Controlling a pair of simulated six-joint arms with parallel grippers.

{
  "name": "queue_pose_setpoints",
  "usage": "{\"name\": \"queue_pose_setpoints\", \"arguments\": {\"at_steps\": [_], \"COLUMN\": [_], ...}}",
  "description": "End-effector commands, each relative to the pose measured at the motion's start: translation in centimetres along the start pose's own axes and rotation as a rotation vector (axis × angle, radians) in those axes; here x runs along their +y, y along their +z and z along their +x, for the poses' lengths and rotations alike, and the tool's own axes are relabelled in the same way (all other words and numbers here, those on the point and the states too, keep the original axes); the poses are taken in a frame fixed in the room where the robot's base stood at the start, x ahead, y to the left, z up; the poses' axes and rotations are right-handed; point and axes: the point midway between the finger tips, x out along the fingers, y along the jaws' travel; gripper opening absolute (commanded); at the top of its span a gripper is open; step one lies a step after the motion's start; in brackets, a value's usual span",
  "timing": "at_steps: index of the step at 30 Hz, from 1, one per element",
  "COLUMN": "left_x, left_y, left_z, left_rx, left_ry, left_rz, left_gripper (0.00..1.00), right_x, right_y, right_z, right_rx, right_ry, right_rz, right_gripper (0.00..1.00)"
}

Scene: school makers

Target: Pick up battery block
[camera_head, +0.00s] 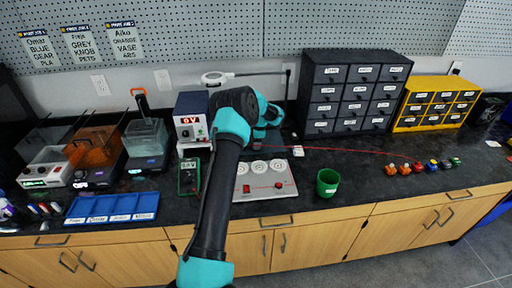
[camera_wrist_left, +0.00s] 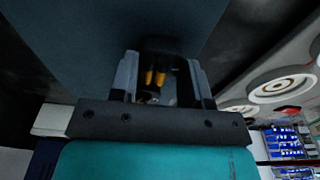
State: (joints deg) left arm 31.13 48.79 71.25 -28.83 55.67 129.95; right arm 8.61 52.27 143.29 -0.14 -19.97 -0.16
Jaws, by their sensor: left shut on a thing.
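My left arm reaches across the bench in the head view. Its wrist is beyond the white board, and its fingertips are hidden there. In the left wrist view my left gripper (camera_wrist_left: 160,82) is shut on a dark thing with two orange-yellow parts (camera_wrist_left: 155,77), which I take to be the battery block. Most of it is in shadow, and its full shape cannot be made out. My right gripper is in neither view.
A white board with discs (camera_head: 265,190) lies under my arm, with a green cup (camera_head: 327,182) to its right. A power supply (camera_head: 191,118) and blue tray (camera_head: 112,207) stand left. Dark drawers (camera_head: 352,90) and yellow drawers (camera_head: 436,102) stand at the back right.

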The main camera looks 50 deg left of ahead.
Motion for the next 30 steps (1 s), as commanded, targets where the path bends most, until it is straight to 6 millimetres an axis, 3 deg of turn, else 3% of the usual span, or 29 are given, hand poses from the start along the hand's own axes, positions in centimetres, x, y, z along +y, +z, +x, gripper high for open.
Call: {"name": "queue_pose_setpoints", "arguments": {"at_steps": [11,21,30], "left_x": [0.0,0.0,-3.5], "left_y": [0.0,-0.4,-0.9], "left_z": [-0.4,-3.9,-3.9], "left_rx": [0.0,-0.001,0.0], "left_ry": [0.001,0.002,-0.001], "left_rz": [0.0,0.0,0.001], "left_gripper": [0.18,0.18,0.18], "right_x": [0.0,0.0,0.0], "right_y": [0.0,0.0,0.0], "right_z": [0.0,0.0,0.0], "right_rx": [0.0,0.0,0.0], "right_ry": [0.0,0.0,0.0], "right_rz": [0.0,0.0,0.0], "right_gripper": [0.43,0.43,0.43]}}
